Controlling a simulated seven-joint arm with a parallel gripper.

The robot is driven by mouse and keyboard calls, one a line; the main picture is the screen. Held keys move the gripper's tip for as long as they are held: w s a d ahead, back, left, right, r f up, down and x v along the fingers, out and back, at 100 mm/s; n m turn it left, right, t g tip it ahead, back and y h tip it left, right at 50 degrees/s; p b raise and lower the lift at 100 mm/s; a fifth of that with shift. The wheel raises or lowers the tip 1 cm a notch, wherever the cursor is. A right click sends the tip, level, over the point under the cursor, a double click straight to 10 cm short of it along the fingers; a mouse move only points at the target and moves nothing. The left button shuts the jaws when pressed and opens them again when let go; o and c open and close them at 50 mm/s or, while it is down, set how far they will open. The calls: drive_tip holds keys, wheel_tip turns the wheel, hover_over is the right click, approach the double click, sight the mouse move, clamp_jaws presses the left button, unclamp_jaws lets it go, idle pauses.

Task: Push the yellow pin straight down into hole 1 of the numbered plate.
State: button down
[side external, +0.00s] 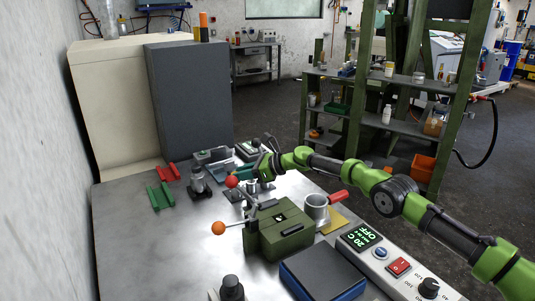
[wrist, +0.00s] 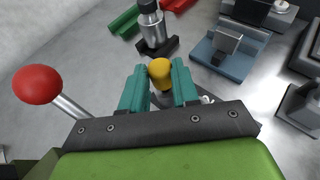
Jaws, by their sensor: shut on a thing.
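The yellow pin (wrist: 160,72) shows its rounded yellow head between the two teal fingers of my gripper (wrist: 159,85) in the wrist view. The gripper is shut on it, and a grey part shows just below the head. In the side view my gripper (side external: 243,172) is over the middle of the metal table, and the pin is too small to make out there. I cannot make out the numbered plate or hole 1 in either view, nor whether the pin's lower end touches anything.
A red ball on a metal lever (wrist: 38,84) stands close left of the gripper. A black and silver upright device (wrist: 152,28) and a blue-grey block (wrist: 222,52) lie beyond the fingers. A green box fixture (side external: 280,232) and a metal cup (side external: 316,209) stand nearer the side camera.

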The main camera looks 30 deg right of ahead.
drive_tip(key=shift+f, duration=0.8)
drive_tip(key=shift+c, duration=1)
unclamp_jaws()
drive_tip(key=shift+r, duration=0.1)
wheel_tip(320, 180, up, 7)
drive_tip(key=shift+r, duration=0.2)
idle(0.3)
